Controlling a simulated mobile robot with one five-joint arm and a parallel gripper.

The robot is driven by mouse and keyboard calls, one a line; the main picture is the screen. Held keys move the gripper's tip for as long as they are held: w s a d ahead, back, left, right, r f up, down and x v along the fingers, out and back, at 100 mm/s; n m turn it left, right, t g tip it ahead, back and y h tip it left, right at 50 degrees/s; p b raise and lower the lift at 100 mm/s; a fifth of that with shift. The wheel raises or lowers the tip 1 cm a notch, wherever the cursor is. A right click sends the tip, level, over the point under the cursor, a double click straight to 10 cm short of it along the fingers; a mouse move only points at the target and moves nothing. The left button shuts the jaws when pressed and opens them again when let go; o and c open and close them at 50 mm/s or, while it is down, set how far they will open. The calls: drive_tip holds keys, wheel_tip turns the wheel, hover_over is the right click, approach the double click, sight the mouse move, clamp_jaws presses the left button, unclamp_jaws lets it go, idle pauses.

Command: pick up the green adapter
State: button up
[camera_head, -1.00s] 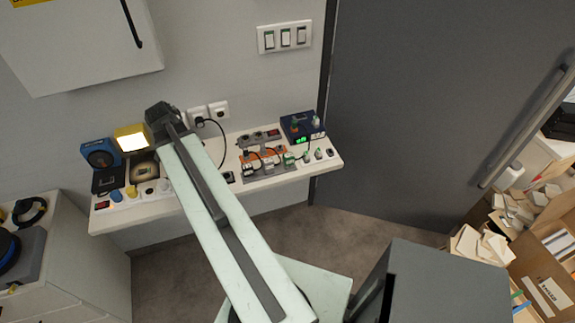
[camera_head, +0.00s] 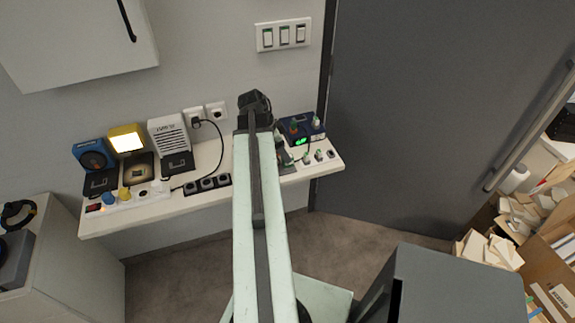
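My arm reaches up the picture over the white shelf (camera_head: 205,193). The dark end of the arm with my gripper (camera_head: 255,103) is above the shelf's middle, near the wall. Its fingers are too small and dark to tell open from shut. I cannot pick out the green adapter for certain. Small greenish plugs (camera_head: 306,158) stand on the shelf just right of my arm, apart from the gripper. My arm hides the middle of the shelf, where orange parts and a small green piece showed before.
A blue box with a green display (camera_head: 301,141) stands at the shelf's right. A black socket strip (camera_head: 207,184), a white speaker-like box (camera_head: 169,136), a yellow lamp (camera_head: 127,140) and a blue round device (camera_head: 92,154) are to the left. A grey door (camera_head: 430,110) is at right.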

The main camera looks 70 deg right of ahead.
drive_tip(key=b+x, duration=0.4)
drive_tip(key=x, duration=0.1)
drive_tip(key=shift+s, duration=0.1)
drive_tip(key=shift+a+r, duration=0.1)
drive_tip(key=shift+r, duration=0.1)
clamp_jaws()
drive_tip(key=shift+r+p, duration=0.1)
drive_tip(key=shift+p, duration=0.25)
wheel_tip(320, 180, up, 10)
drive_tip(key=p, duration=1)
drive_tip(key=shift+s, duration=0.1)
